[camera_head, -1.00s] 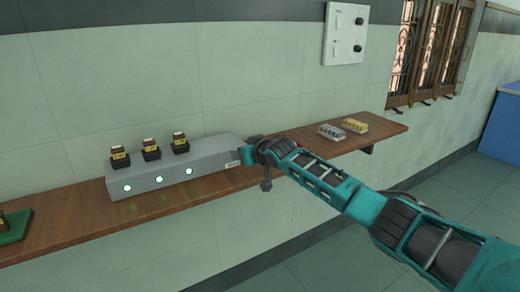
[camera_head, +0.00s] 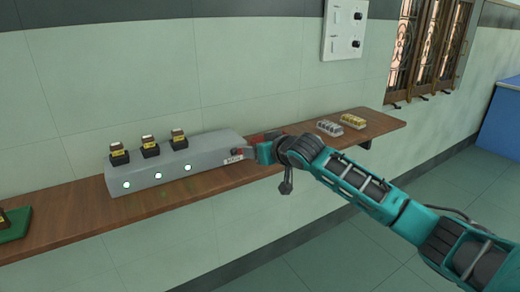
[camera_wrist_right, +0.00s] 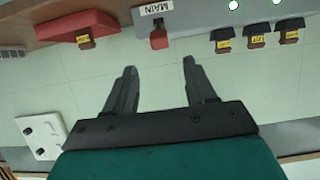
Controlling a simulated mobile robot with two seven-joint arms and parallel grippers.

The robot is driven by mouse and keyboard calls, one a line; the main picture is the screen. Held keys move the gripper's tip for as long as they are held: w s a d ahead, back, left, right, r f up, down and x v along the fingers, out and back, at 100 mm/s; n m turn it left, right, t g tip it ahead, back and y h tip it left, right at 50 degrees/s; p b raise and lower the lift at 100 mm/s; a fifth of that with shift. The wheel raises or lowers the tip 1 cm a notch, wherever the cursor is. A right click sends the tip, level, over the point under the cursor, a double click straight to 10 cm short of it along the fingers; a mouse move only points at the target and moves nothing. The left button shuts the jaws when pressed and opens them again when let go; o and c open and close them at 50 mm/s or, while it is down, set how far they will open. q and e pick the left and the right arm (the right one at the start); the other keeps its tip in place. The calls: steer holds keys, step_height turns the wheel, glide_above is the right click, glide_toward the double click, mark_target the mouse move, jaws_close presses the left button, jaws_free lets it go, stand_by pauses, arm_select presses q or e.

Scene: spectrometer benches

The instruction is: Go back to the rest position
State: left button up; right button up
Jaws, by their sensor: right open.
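My right gripper (camera_head: 250,153) is at the right end of a long grey instrument box (camera_head: 170,167) on the wooden shelf. In the right wrist view my right gripper (camera_wrist_right: 159,64) is open, with nothing between its fingers. A red switch lever (camera_wrist_right: 158,39) under a MAIN label (camera_wrist_right: 155,8) lies beyond the fingertips, apart from them. The red switch lever also shows in the head view (camera_head: 237,151) beside the gripper. Three round lights on the box front look white. My left gripper is not in view.
Three dark holders with yellow-labelled brown vials (camera_head: 150,146) top the box. A red block or pad (camera_wrist_right: 75,23) with a vial is near the gripper. Grey (camera_head: 329,128) and yellow (camera_head: 353,120) items stand on the shelf (camera_head: 390,127); a green pad (camera_head: 17,225) is left.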

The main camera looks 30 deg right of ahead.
stand_by(0.3)
steer(key=s+a+f+n+g+y, duration=0.1)
steer(key=s+a+f, duration=0.45)
steer(key=f, duration=0.35)
steer(key=s+a+f+n+y, duration=0.1)
steer(key=s+a+f, duration=0.4)
steer(key=s+f, duration=0.3)
steer(key=s+a+f, duration=0.1)
steer(key=s+f, duration=0.2)
steer(key=s, duration=0.3)
steer(key=s+f+g, duration=0.1)
steer(key=s+f, duration=0.3)
steer(key=s, duration=0.3)
steer(key=s+a+f+h, duration=0.1)
steer(key=s+f, duration=0.2)
steer(key=s, duration=0.4)
steer(key=shift+a+f+g, duration=0.15)
steer(key=shift+a+g, duration=0.15)
steer(key=shift+a, duration=0.05)
